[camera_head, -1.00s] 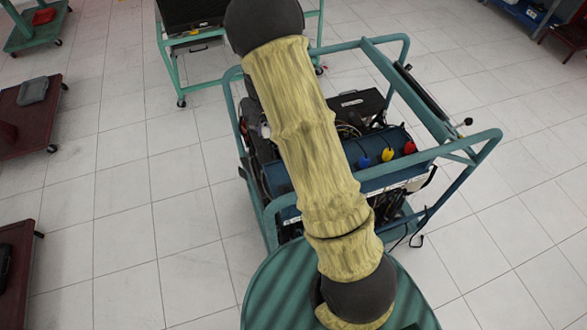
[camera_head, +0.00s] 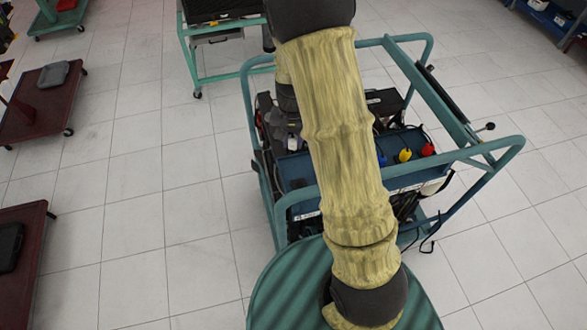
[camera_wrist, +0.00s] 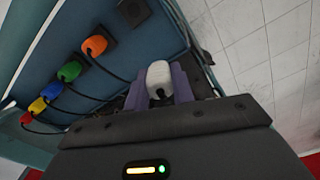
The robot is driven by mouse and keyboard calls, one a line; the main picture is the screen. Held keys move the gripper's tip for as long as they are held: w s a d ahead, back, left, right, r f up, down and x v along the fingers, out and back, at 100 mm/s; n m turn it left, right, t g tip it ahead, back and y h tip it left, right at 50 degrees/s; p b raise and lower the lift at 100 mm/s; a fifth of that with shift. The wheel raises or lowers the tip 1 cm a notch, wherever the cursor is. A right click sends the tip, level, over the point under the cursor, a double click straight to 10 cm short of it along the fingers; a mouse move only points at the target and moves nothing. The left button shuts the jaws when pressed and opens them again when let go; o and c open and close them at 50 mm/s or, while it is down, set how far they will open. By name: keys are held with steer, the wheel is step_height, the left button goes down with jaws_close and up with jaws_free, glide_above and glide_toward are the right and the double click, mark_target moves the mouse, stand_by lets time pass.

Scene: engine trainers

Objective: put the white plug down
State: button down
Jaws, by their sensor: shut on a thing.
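The white plug (camera_wrist: 159,77) sits between the purple fingers of my gripper (camera_wrist: 160,88) in the wrist view. The gripper is shut on it, and a black cable shows near it. The plug's lower end is hidden by the fingers. In the wrist view my gripper is beside a blue panel that bears a row of coloured plugs.
A teal-framed engine trainer (camera_head: 497,147) surrounds the panel. Open tiled floor lies left and right.

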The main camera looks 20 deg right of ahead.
steer(key=shift+f, duration=0.15)
steer(key=p, duration=0.2)
glide_above(293, 167)
steer(key=shift+f, duration=2.8)
steer(key=shift+f+p, duration=0.3)
steer(key=shift+f, duration=1.8)
steer(key=shift+f, duration=0.15)
steer(key=c, duration=1.2)
jaws_free()
